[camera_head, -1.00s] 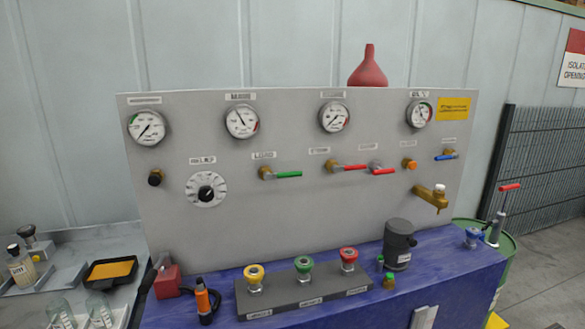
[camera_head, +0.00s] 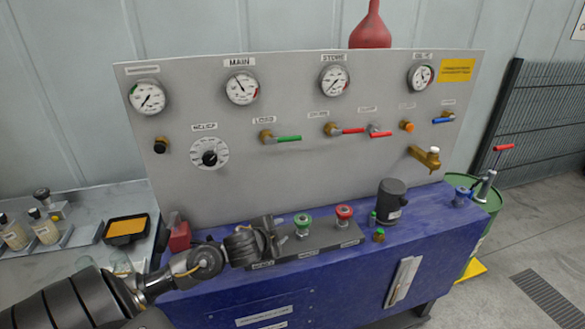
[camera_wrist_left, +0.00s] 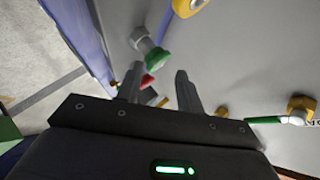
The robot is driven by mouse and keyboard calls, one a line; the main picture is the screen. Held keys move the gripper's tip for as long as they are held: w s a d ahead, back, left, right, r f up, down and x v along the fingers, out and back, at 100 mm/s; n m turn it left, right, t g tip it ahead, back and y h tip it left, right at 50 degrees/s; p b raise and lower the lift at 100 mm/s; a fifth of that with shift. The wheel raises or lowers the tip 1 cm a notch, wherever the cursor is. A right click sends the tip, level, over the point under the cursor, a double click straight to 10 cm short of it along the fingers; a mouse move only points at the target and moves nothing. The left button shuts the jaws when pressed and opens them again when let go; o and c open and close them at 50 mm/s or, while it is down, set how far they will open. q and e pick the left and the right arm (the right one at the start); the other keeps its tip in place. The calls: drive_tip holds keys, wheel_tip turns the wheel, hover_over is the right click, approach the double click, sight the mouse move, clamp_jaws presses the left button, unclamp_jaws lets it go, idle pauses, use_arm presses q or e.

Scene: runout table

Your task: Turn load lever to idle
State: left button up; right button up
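The load lever (camera_head: 288,138) has a green handle on a brass valve under the LOAD label on the grey panel. Its handle points right, roughly level. In the left wrist view a green handle on a brass fitting (camera_wrist_left: 265,120), which looks like this lever, shows at lower right, outside the fingers. My left gripper (camera_head: 270,235) is low over the blue bench, in front of the valve block and below the lever, apart from it. In the left wrist view its two fingers (camera_wrist_left: 158,88) are spread with nothing clearly between them. My right gripper is not in view.
Green (camera_head: 302,222) and red (camera_head: 344,213) handwheels stand on the block beside my gripper; my arm hides the yellow one in the head view. A dark canister (camera_head: 392,200) and brass tap (camera_head: 424,157) are farther right. The panel around the load lever is clear.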

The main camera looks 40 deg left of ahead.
use_arm(q)
drive_tip(key=w+a+r+m+t, duration=0.1)
drive_tip(key=w+a+r+m, duration=0.15)
drive_tip(key=r, duration=0.45)
drive_tip(key=w+a+r+m+t, duration=0.1)
drive_tip(key=w+a+r+t, duration=0.15)
drive_tip(key=r, duration=0.35)
drive_tip(key=m, duration=0.2)
approach(291, 139)
drive_tip(key=shift+t, duration=0.45)
drive_tip(key=p+x, duration=0.1)
drive_tip(key=x, duration=0.2)
drive_tip(key=p+x, duration=0.1)
drive_tip(key=x, duration=0.2)
drive_tip(key=p+x, duration=0.2)
drive_tip(key=x, duration=0.2)
drive_tip(key=shift+s+a+f, duration=0.1)
drive_tip(key=shift+f, duration=0.3)
drive_tip(key=shift+w+f, duration=0.15)
drive_tip(key=shift+w, duration=0.3)
drive_tip(key=shift+a, duration=0.1)
clamp_jaws()
